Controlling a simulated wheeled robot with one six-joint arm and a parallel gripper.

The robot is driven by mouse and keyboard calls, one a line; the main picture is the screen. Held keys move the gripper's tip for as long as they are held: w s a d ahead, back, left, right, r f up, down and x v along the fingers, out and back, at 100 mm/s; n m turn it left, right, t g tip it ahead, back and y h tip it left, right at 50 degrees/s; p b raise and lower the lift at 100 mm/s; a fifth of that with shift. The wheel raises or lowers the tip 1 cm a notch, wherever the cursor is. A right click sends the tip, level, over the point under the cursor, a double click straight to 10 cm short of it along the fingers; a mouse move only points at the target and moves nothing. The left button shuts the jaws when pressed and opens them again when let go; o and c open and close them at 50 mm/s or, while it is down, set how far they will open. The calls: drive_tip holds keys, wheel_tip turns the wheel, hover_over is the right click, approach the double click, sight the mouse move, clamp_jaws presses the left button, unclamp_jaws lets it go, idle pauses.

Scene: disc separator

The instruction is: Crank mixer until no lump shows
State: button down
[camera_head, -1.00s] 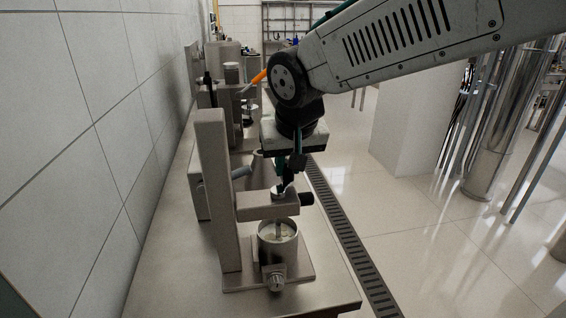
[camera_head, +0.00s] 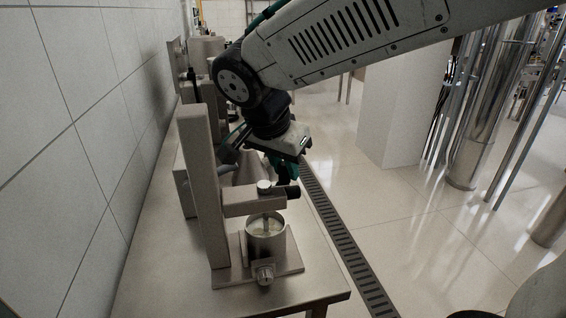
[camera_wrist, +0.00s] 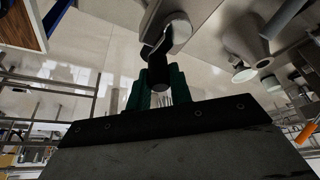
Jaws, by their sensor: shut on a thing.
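The mixer stands on the metal bench, with a grey upright post (camera_head: 203,190), a horizontal arm and a bright round cap (camera_head: 264,187) above a metal cup (camera_head: 265,245). The pale contents (camera_head: 267,227) show in the cup around the stirrer shaft; I cannot tell if lumps show on them. My gripper (camera_head: 287,174) is behind and above the mixer's arm, with teal fingers pointing down. The head view hides most of the crank.
A tiled wall (camera_head: 75,140) runs along the left of the bench (camera_head: 170,290). More grey equipment (camera_head: 207,55) stands farther back on the bench. A floor drain (camera_head: 340,235) runs along the bench's right side, with open floor beyond it.

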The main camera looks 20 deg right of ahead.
drive_tip(key=shift+s+a+m+g, duration=0.1)
drive_tip(key=shift+s+m+g, duration=0.25)
drive_tip(key=shift+m, duration=0.55)
drive_tip(key=c, duration=1.3)
unclamp_jaws()
drive_tip(key=shift+o, duration=0.2)
drive_tip(key=v, duration=0.7)
drive_tip(key=shift+a+r, duration=0.3)
drive_tip(key=shift+r, duration=0.05)
